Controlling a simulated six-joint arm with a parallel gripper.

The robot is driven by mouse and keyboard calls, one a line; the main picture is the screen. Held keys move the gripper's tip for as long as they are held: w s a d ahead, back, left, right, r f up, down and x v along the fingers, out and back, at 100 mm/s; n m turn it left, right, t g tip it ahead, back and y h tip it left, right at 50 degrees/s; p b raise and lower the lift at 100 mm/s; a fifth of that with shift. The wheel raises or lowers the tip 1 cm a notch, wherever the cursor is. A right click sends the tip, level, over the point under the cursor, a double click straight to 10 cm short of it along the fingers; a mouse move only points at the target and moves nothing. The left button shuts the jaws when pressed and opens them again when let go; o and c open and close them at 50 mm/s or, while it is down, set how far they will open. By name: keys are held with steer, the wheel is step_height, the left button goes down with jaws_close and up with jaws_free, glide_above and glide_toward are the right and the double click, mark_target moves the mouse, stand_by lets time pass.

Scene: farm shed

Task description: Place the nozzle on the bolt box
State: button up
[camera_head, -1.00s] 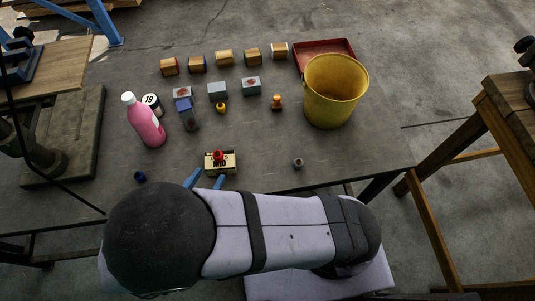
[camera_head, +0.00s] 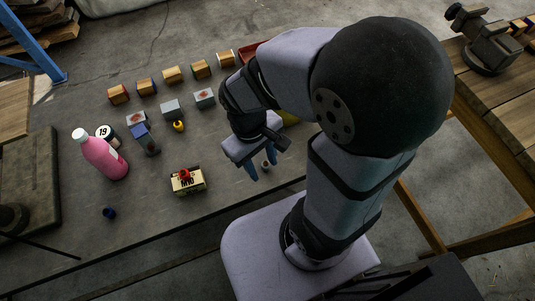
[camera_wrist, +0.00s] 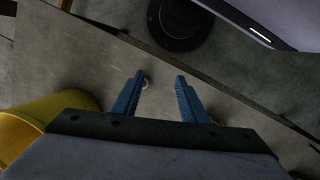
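The bolt box (camera_head: 187,184), cream and black with M10 lettering, stands near the front table edge in the head view. A small red piece (camera_head: 185,174), perhaps the nozzle, rests on its top. My gripper (camera_head: 262,171) is right of the box, pointing down, apart from it. Its two blue fingers are spread with nothing between them in the wrist view (camera_wrist: 159,85). A small grey ring-shaped part (camera_head: 266,164) lies on the table close to the fingertips. In the wrist view it shows partly behind the left finger (camera_wrist: 145,83).
A pink bottle (camera_head: 104,157) and a dark blue cap (camera_head: 109,213) are left of the box. Several wooden and grey blocks stand in rows behind. A small yellow part (camera_head: 179,126) stands near them. The yellow bucket (camera_wrist: 22,128) is mostly hidden by my arm in the head view.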

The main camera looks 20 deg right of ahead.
steer(key=d+m, duration=0.1)
steer(key=w+d+r+m+t+y, duration=0.1)
steer(key=m, duration=0.1)
steer(key=shift+m, duration=0.3)
steer(key=shift+a, duration=0.1)
step_height(320, 180, up, 7)
steer(key=p, duration=0.6)
steer(key=shift+f+p, duration=0.15)
steer(key=shift+p, duration=0.25)
